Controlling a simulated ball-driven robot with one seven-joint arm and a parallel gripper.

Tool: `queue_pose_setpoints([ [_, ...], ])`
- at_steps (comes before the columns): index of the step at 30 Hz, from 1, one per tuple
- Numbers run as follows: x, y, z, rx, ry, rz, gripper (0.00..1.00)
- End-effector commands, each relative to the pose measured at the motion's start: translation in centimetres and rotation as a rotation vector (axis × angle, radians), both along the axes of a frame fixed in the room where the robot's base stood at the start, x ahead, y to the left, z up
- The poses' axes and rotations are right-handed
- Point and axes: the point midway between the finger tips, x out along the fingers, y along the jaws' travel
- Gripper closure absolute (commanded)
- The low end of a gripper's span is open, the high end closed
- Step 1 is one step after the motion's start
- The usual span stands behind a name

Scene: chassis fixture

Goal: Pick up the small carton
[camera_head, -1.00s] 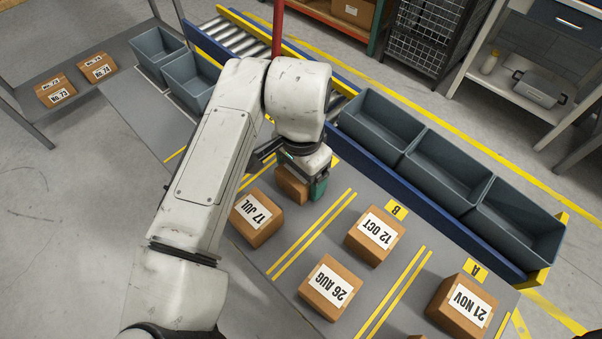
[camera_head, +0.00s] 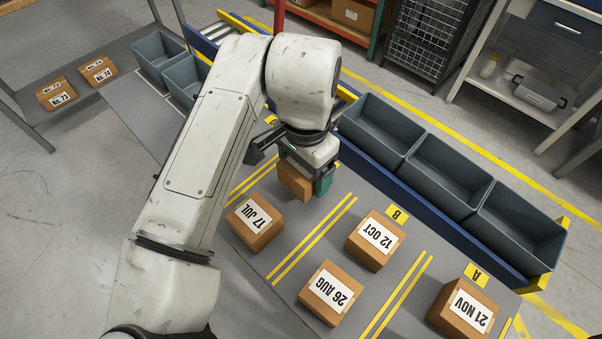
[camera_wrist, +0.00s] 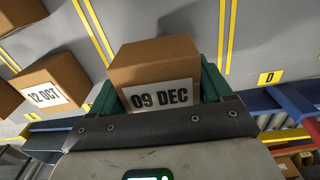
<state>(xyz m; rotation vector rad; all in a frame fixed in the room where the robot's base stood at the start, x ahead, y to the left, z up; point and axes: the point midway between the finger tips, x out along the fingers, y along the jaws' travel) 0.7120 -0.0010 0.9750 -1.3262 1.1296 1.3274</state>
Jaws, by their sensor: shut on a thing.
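A small brown carton (camera_head: 294,181) is between the green fingers of my gripper (camera_head: 308,182). The wrist view shows this carton (camera_wrist: 152,65) with a white label reading 09 DEC, and my gripper (camera_wrist: 160,90) shut on it from both sides. In the head view it is just behind the 17 JUL carton (camera_head: 256,222), and its label is hidden there. It looks raised a little off the grey table (camera_head: 300,255), though the exact gap is hard to tell.
Cartons 12 OCT (camera_head: 375,240), 26 AUG (camera_head: 330,293) and 21 NOV (camera_head: 463,308) stand on the table between yellow lines. Grey bins (camera_head: 440,172) line the far side along a blue rail. Two flat cartons (camera_head: 56,94) lie on a table at far left.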

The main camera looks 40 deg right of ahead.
Motion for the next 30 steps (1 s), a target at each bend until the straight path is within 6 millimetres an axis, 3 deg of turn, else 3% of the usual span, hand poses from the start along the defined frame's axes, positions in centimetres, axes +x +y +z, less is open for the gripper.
queue_pose_setpoints([
  [7, -4.2, -0.8, 5.1, 0.0, -0.004, -0.006, 0.64],
  [12, -8.0, -1.5, 6.6, -0.001, -0.003, -0.005, 0.64],
  [18, -11.1, -2.0, 8.1, 0.001, -0.003, -0.003, 0.64],
  [30, -13.0, -2.4, 8.9, 0.0, -0.001, 0.001, 0.64],
])
